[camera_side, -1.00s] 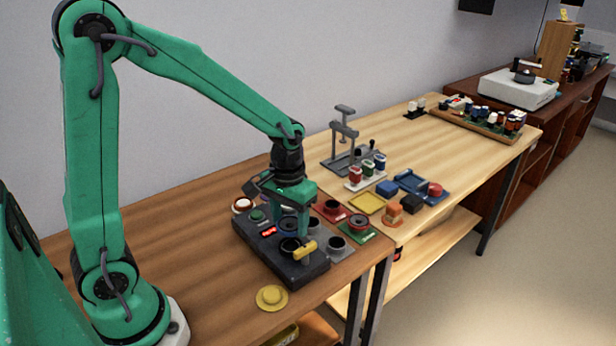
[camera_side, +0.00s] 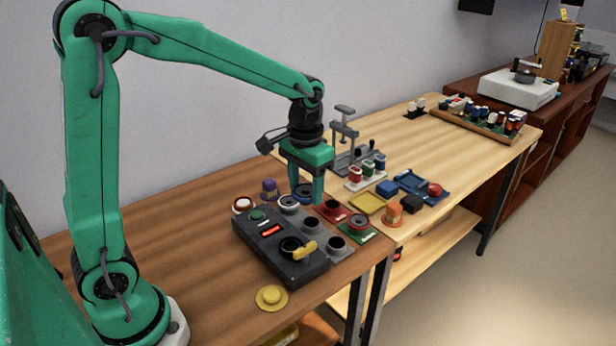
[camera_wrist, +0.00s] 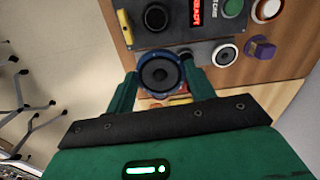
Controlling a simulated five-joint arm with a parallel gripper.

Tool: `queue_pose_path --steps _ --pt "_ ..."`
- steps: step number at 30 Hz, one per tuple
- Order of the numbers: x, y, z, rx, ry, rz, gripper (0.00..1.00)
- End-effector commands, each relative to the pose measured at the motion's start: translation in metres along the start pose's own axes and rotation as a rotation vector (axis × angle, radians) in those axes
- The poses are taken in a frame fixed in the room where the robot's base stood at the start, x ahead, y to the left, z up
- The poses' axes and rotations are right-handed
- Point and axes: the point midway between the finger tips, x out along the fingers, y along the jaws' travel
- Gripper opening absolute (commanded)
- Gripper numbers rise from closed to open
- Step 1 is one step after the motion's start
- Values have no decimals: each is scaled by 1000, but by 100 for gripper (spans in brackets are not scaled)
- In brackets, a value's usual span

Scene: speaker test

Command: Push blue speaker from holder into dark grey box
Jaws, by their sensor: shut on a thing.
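The blue speaker (camera_wrist: 160,75) is a round blue rim with a dark cone, between my two fingers in the wrist view. My gripper (camera_wrist: 162,86) is shut on it, a finger on either side. In the side view my gripper (camera_side: 306,193) points down behind the dark grey box, with the blue speaker (camera_side: 304,188) partly showing between the fingers. I cannot tell whether the speaker still rests in its holder. The dark grey box (camera_side: 265,256) has a red lit display, a green button, a round dark opening and a yellow lever. It also shows in the wrist view (camera_wrist: 172,34).
A grey-white speaker (camera_side: 288,203), a white round piece (camera_side: 242,205) and a purple piece (camera_side: 269,188) stand nearby. Red (camera_side: 332,211) and green (camera_side: 359,229) holders lie to the right. A yellow disc (camera_side: 271,297) lies in front. The table's left part is clear.

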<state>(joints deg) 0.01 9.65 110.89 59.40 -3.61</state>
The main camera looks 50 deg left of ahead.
Motion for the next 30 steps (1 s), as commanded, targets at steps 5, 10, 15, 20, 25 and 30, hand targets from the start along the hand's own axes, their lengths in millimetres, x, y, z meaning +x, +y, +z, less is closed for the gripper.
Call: queue_pose_path --steps 5,10,15,20,25,30 --pt "-19 1 -9 51 1 0 34" --pt "-23 1 -11 65 -1 0 34" --pt "-19 0 -8 64 -2 0 34" --pt "-4 0 0 64 -3 0 34" --pt "20 -1 15 64 -5 0 34" --pt "44 -2 32 64 -4 0 34"
